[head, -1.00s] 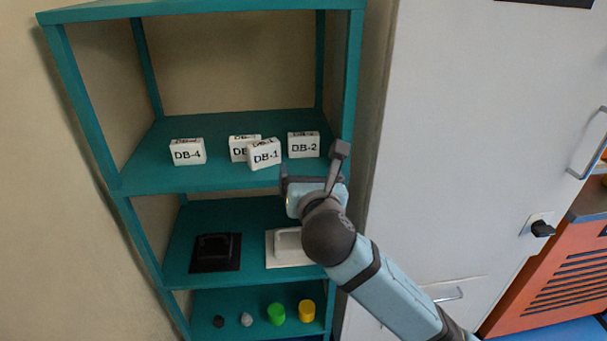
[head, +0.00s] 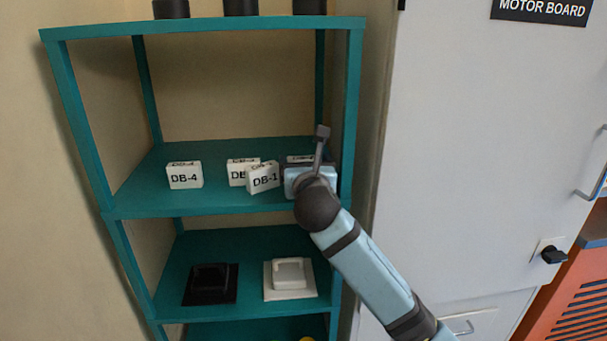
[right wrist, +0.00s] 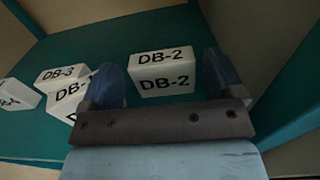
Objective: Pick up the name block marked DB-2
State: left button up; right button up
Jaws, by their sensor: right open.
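The white DB-2 block (right wrist: 163,76) stands upright on the teal shelf, its label readable on top and front in the right wrist view. In the head view only the top of the DB-2 block (head: 300,159) shows above my right gripper. My right gripper (right wrist: 172,78) is open, with one blue finger to the left of the block and one to its right. The block is between or just beyond the fingertips; I cannot tell whether they touch it. In the head view my right gripper (head: 309,172) hides the block's front. My left gripper is not in view.
Blocks DB-1 (head: 263,178), DB-3 (right wrist: 62,75) and DB-4 (head: 185,176) stand to the left on the same shelf (head: 225,205). DB-1 is close to my left finger. The shelf's right post (head: 351,110) is near my gripper. A black and a white handled piece sit below.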

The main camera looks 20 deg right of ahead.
jog(key=shift+x, duration=1.2)
jog(key=c, duration=0.7)
